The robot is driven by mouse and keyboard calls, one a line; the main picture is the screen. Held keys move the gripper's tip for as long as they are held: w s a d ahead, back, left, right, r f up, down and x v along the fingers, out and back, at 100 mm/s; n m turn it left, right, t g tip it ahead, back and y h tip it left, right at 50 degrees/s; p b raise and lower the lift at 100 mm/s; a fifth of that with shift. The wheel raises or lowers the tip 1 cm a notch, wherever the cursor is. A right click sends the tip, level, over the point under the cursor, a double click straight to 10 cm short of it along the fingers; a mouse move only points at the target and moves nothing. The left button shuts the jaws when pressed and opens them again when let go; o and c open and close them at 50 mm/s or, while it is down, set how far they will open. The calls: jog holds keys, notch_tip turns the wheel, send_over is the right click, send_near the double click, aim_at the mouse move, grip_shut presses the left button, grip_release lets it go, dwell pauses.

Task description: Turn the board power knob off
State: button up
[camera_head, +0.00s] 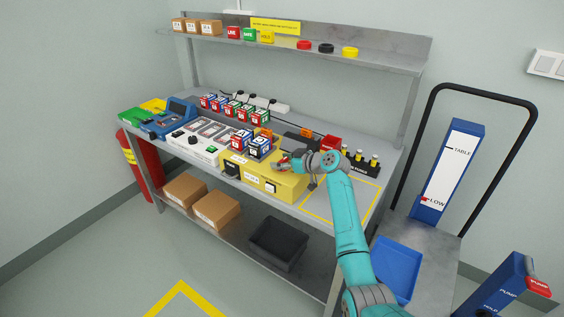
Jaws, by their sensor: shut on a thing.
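The white board (207,152) with grey loop tracks lies on the bench, left of centre. A black knob (193,140) stands on its left part; its setting is too small to read. A green button (212,149) is on the same board. My gripper (284,163) is right of the board, low over the right end of the yellow box (262,178), well apart from that knob. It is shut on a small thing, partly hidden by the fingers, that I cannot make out. A black part (232,168) is on the yellow box's front.
Lettered blocks (260,146) stand on the yellow box, close left of my gripper. More blocks (231,110) stand behind the board. A red bin (331,143) and a black rack (361,162) are right. A yellow-outlined area (335,203) is partly clear. A shelf (380,57) hangs above.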

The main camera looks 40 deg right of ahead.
jog(key=shift+f+n+g+y, duration=0.1)
jog(key=shift+n+g+y, duration=0.2)
jog(key=shift+n+y, duration=0.2)
jog(key=o, duration=1.2)
jog(key=shift+c, duration=0.2)
jog(key=shift+s, duration=0.1)
jog(key=v, duration=1.2)
jog(key=shift+d, duration=0.1)
jog(key=shift+f, duration=0.1)
